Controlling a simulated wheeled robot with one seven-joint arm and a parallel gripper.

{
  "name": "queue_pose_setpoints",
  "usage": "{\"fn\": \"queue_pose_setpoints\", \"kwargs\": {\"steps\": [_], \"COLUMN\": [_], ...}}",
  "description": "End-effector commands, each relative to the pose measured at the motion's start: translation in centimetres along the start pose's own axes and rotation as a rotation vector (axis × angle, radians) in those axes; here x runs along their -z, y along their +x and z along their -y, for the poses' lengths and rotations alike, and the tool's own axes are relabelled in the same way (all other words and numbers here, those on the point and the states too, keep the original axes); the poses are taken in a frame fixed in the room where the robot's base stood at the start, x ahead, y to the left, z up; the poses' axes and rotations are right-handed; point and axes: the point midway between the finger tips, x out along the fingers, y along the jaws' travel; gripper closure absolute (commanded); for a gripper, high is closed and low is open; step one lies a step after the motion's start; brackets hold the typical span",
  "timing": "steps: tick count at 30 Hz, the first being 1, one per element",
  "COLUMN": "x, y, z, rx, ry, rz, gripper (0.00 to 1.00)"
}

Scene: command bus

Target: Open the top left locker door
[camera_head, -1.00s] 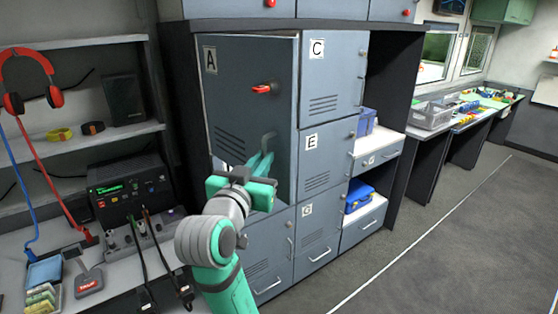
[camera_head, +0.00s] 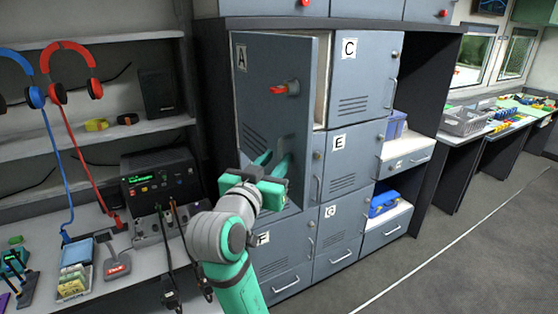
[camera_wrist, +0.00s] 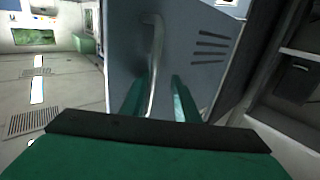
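The top left locker door (camera_head: 262,75), labelled A, is grey with a red latch knob and vent slots. It stands partly open, its right edge swung out from the frame with a pale gap beside door C. My gripper (camera_head: 273,163) is at the door's lower right, by its handle. In the wrist view the vertical metal handle (camera_wrist: 154,60) runs between the two green fingers (camera_wrist: 160,98). The fingers are apart, with the left one close to the handle and a clear gap to the right one. The locker's inside is mostly hidden.
Door C (camera_head: 367,75) and door E (camera_head: 352,155) are shut to the right. A desk (camera_head: 135,262) with a radio unit (camera_head: 160,182) and headsets stands at the left. Open floor (camera_head: 455,265) lies at the right.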

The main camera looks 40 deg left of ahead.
Motion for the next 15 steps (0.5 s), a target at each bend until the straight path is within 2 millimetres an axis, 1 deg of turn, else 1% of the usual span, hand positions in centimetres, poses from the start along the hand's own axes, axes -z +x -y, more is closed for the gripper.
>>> {"fn": "queue_pose_setpoints", "kwargs": {"steps": [1, 12, 15], "x": [-0.3, -0.3, -0.2], "y": [0.1, 0.3, 0.3], "z": [-0.2, -1.3, -1.3], "rx": [-0.004, -0.022, -0.022], "ry": [-0.001, 0.001, 0.002], "rz": [0.009, 0.009, 0.007], "gripper": [0.72, 0.72, 0.72]}}
